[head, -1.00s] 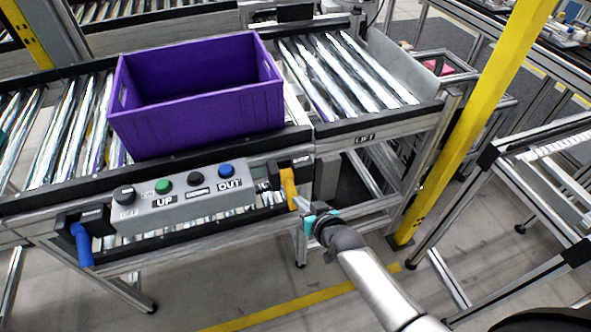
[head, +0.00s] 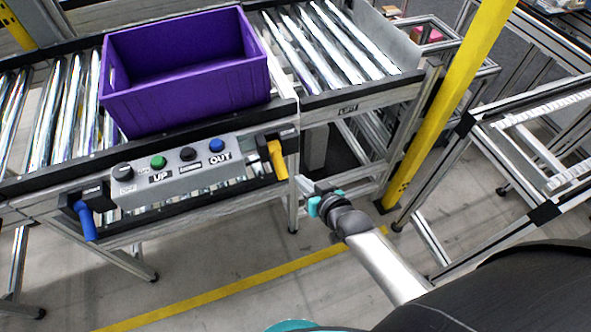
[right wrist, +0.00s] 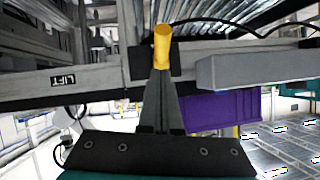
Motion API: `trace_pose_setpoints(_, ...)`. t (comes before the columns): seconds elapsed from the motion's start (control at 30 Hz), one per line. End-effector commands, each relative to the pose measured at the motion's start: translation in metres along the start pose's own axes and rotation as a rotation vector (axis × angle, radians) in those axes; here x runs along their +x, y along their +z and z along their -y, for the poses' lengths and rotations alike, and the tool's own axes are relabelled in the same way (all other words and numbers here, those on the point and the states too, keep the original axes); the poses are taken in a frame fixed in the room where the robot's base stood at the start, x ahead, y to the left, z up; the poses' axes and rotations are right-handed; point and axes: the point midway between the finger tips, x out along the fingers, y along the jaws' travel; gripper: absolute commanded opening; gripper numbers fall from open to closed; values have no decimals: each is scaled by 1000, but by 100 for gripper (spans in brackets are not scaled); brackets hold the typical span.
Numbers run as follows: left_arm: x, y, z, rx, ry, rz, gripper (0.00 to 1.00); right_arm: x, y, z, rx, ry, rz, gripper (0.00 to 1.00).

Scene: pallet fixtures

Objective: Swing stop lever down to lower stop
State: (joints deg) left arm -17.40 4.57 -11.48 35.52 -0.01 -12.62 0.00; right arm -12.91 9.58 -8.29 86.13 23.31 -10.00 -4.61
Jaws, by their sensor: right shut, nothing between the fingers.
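A yellow lever (head: 278,160) hangs down, slightly tilted, from a black mount at the right end of the grey control box. A blue lever (head: 86,221) hangs down at the box's left end. Which one is the stop lever is not labelled. My right gripper (head: 303,186) is shut and empty, just right of and slightly below the yellow lever in the head view, with a small gap there. In the right wrist view the yellow lever (right wrist: 162,46) stands straight beyond the shut fingertips (right wrist: 160,74); contact is hard to judge. My left gripper is not in view.
The control box (head: 187,172) has a knob and several buttons. A purple crate (head: 187,102) sits on the roller conveyor behind it. A yellow post (head: 445,110) stands right of my right arm, and a metal frame (head: 520,225) is farther right. Floor below the levers is open.

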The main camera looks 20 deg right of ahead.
Motion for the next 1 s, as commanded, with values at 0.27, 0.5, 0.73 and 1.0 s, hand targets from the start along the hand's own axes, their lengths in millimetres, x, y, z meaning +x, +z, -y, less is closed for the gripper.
trace_pose_setpoints(0.27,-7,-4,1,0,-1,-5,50,-37,7,-2,0,1,0,0)
trace_pose_setpoints(0.5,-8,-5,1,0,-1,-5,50,-46,9,-2,1,1,-2,0)
trace_pose_setpoints(0.73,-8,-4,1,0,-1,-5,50,-46,9,-2,0,1,-2,0)
trace_pose_setpoints(1.0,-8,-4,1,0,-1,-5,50,-46,9,-2,0,1,-2,0)
